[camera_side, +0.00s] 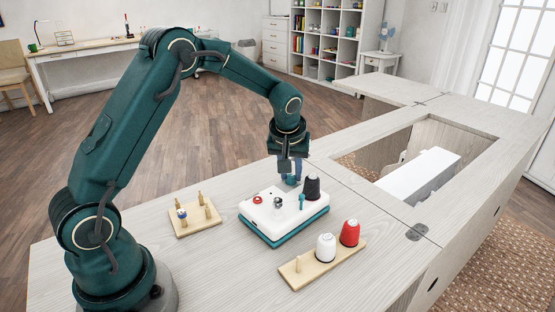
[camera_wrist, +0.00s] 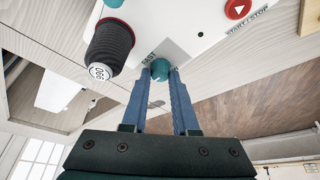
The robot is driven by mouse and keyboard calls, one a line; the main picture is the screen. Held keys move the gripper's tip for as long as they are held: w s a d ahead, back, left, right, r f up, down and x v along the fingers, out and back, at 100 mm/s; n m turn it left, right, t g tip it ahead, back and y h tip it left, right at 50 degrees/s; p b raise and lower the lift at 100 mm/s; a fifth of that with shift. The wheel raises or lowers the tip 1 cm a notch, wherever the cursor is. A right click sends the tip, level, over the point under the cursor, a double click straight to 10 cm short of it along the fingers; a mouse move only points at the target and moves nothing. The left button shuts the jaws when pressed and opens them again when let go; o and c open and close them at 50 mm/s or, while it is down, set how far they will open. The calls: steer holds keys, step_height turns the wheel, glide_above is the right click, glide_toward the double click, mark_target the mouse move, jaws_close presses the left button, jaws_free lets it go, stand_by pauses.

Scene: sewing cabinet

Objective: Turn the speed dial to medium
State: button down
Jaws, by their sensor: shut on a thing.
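The speed dial is a small teal knob (camera_wrist: 160,69) on the white top of a box with a teal base (camera_side: 318,219). In the wrist view the word FAST is printed to its left; no other speed marks are readable. My gripper (camera_wrist: 160,76) has its two blue fingers on either side of the dial, shut on it. In the side view my gripper (camera_side: 291,178) points down at the back of the box, and its fingers partly hide the dial. I cannot tell which setting the dial points to.
A dark thread spool (camera_side: 312,187) stands right beside my fingers, also in the wrist view (camera_wrist: 109,46). A red START/STOP button (camera_wrist: 238,8) is on the box. A wooden stand holds white and red spools (camera_side: 349,233). A pegged board (camera_side: 196,217) lies left. A cabinet opening is at right.

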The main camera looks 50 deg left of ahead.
steer(key=shift+n, duration=0.5)
steer(key=c, duration=0.7)
jaws_free()
steer(key=shift+v, duration=2.6)
steer(key=shift+w+d, duration=0.15)
